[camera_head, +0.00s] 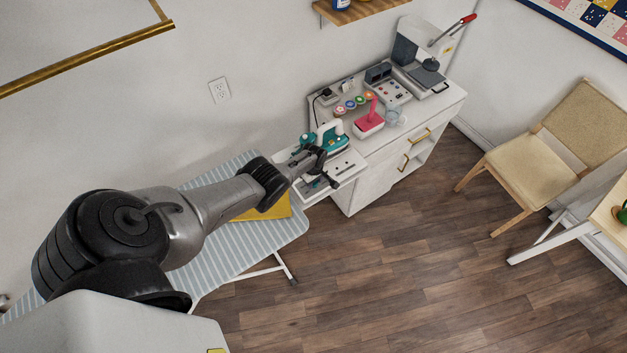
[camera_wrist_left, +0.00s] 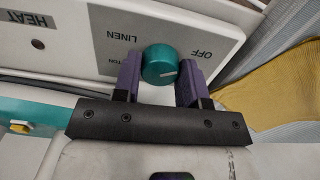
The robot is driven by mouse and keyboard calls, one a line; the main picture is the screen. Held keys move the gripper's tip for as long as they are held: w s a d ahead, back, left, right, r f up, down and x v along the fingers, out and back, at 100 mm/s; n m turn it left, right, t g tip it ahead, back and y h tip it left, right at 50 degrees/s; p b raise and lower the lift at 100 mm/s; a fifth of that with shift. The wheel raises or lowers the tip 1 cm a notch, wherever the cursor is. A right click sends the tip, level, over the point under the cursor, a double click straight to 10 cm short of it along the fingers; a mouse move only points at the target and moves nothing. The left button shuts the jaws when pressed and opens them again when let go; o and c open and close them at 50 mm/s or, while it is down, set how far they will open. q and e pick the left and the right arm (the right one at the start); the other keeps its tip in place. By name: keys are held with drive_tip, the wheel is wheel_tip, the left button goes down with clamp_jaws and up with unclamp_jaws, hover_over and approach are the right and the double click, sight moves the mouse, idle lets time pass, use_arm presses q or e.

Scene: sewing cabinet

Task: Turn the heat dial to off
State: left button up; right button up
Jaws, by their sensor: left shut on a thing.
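The heat dial (camera_wrist_left: 159,65) is a round teal knob with a short white mark on its face, on a white panel (camera_wrist_left: 85,40) printed HEAT, LINEN and OFF; another word is partly covered. In the left wrist view my left gripper (camera_wrist_left: 160,80) has its two purple-padded fingers on either side of the dial, shut on it. The white mark lies on the lower right part of the face; which word it points to, I cannot tell for sure. In the head view my left gripper (camera_head: 322,178) is at the white station beside the cabinet and hides the dial. My right gripper is not in view.
A teal and white iron (camera_head: 330,137) sits on the station just behind my left gripper. The striped ironing board (camera_head: 265,240) with a yellow cloth (camera_head: 272,211) lies under my left arm. The cabinet top (camera_head: 385,135) holds a press and small items.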

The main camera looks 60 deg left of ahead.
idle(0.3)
use_arm(q)
drive_tip(key=o, duration=0.9)
drive_tip(key=shift+r, duration=0.1)
drive_tip(key=shift+r+p, duration=0.25)
drive_tip(key=shift+p, duration=0.05)
wheel_tip(320, 180, up, 9)
drive_tip(key=p, duration=0.7)
drive_tip(key=shift+f, duration=0.2)
wheel_tip(320, 180, up, 4)
drive_tip(key=shift+r, duration=0.25)
